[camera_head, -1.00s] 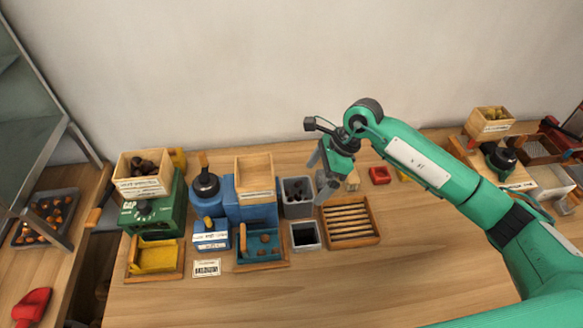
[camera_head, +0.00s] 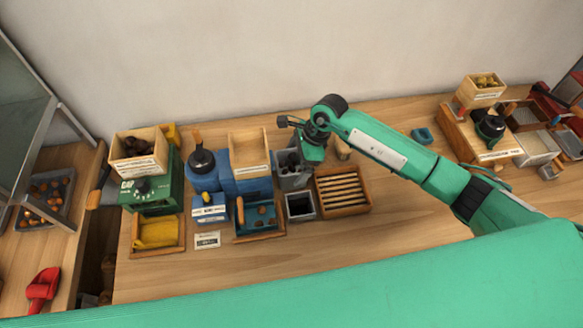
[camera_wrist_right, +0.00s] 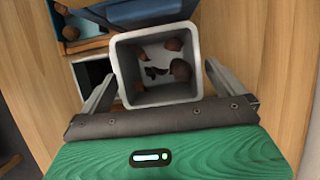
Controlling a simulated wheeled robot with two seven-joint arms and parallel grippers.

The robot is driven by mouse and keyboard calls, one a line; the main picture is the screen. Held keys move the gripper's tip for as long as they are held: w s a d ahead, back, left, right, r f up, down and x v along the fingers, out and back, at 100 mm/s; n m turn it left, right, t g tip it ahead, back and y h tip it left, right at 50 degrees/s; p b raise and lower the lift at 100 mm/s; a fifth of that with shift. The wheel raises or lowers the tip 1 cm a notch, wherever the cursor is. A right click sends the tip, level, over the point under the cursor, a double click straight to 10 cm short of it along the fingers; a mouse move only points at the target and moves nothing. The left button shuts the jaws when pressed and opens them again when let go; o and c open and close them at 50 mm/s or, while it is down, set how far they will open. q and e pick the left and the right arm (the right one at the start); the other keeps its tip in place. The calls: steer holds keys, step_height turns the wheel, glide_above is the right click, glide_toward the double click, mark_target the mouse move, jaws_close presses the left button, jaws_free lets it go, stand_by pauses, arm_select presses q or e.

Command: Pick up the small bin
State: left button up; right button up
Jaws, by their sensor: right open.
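The small grey bin (camera_head: 290,181) stands on the table right of the blue machine, partly hidden by my right gripper (camera_head: 298,168) in the head view. In the right wrist view the bin (camera_wrist_right: 190,88) is a square grey box with several brown chestnuts and pieces inside. My right gripper (camera_wrist_right: 163,88) is open, with one finger on each side of the bin. I cannot tell whether the fingers touch its walls. A second grey bin with a dark inside (camera_head: 300,207) stands in front of it. My left gripper is not in view.
The blue machine (camera_head: 240,180) with a wooden hopper stands close on the left. A slatted wooden tray (camera_head: 342,191) lies close on the right. A green machine (camera_head: 150,188) is farther left. The table (camera_head: 400,225) to the right of the tray is mostly clear.

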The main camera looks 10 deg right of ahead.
mark_target(291, 168)
steer(key=p+x, duration=0.1)
steer(key=x, duration=0.2)
steer(key=shift+a+p, duration=0.15)
steer(key=shift+p, duration=0.15)
steer(key=shift+a+f, duration=0.1)
steer(key=shift+f, duration=0.25)
steer(key=shift+c, duration=0.2)
steer(key=c, duration=1.5)
